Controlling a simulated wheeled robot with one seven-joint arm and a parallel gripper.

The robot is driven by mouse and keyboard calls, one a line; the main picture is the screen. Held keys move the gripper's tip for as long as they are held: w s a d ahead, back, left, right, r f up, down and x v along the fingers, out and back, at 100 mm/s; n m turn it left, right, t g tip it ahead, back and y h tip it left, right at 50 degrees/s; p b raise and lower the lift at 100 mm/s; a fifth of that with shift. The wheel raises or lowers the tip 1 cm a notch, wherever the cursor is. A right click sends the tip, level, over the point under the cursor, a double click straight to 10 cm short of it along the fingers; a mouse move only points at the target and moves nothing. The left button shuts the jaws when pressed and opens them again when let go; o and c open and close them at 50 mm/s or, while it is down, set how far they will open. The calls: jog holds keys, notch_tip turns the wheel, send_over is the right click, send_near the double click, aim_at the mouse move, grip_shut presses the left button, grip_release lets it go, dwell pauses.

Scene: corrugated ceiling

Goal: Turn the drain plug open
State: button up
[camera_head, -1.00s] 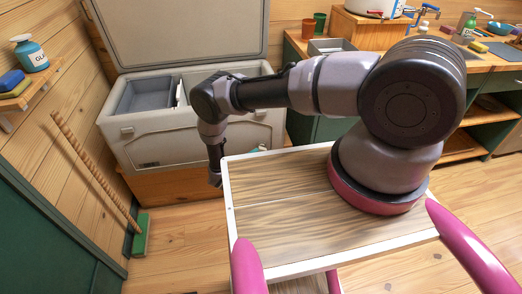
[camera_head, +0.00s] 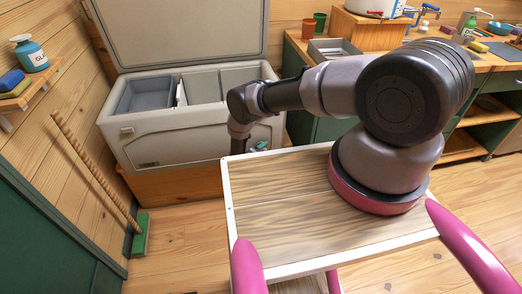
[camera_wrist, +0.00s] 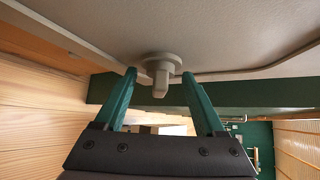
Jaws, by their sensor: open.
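The drain plug (camera_wrist: 161,66) is a pale round knob with a small tab, set on the beige wall of the cooler in the wrist view. My gripper (camera_wrist: 159,74) is open, with one teal finger on each side of the plug. The fingertips look close to the plug's sides, but I cannot tell whether they touch it. In the head view, the open-lidded cooler (camera_head: 165,146) stands behind my wooden top. The plug is hidden there, and only a bit of teal near my wrist shows.
The cooler rests on a wooden base (camera_head: 190,185). A green-headed broom (camera_head: 141,235) leans on the left wall. A counter (camera_head: 490,66) with bottles and a sink area stands at the right.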

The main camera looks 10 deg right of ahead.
grip_shut()
jog(key=shift+n+h, duration=0.4)
jog(key=shift+h, duration=0.1)
grip_release()
jog(key=v, duration=1)
jog(key=shift+s+a, duration=0.2)
jog(key=shift+s, duration=0.2)
